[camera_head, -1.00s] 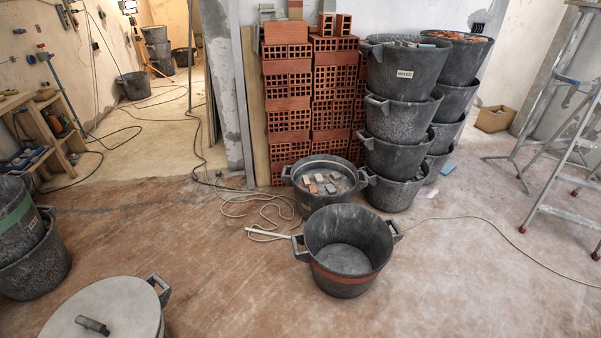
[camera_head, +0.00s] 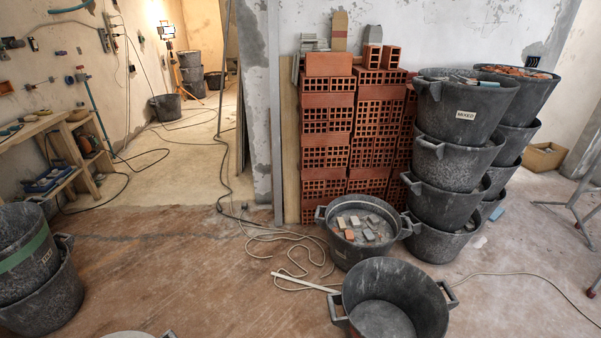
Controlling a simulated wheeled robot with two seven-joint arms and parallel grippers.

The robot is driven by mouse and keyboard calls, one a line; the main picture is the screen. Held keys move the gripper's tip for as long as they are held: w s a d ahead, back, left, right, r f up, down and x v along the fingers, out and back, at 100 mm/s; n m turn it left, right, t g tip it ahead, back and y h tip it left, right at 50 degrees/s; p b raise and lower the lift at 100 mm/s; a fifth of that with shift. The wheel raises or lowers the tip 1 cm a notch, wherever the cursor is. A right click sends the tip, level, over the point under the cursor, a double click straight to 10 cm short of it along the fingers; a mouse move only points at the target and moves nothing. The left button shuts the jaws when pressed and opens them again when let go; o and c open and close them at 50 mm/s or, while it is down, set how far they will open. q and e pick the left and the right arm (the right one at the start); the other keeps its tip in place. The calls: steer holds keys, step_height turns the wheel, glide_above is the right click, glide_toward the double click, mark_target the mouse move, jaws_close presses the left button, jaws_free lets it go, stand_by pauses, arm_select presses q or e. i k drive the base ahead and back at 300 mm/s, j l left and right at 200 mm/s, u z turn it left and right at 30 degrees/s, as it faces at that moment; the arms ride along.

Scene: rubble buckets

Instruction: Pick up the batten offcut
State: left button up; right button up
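A pale, thin strip that looks like the batten offcut (camera_head: 303,282) lies on the floor. Its right end reaches the left side of an empty black bucket (camera_head: 425,300), near the handle; I cannot tell whether they touch. A loose cable (camera_head: 285,262) lies on the floor just behind and beside the strip. Neither of my grippers is in view.
A bucket of rubble (camera_head: 338,246) stands behind the empty one, before stacked red bricks (camera_head: 327,128). Stacked full buckets (camera_head: 440,150) stand to the right. More buckets (camera_head: 45,300) stand at the left edge. The brown floor (camera_head: 190,265) left of the strip is clear.

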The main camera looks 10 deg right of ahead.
mark_target(341, 224)
steer(key=i, duration=3.1)
steer(key=i+z, duration=0.3)
steer(key=z, duration=0.2)
steer(key=i+j+z, duration=0.2)
steer(key=z, duration=0.25)
steer(key=i+j+z, duration=0.25)
steer(key=z, duration=0.25)
steer(key=i+j+z, duration=0.3)
steer(key=z, duration=0.2)
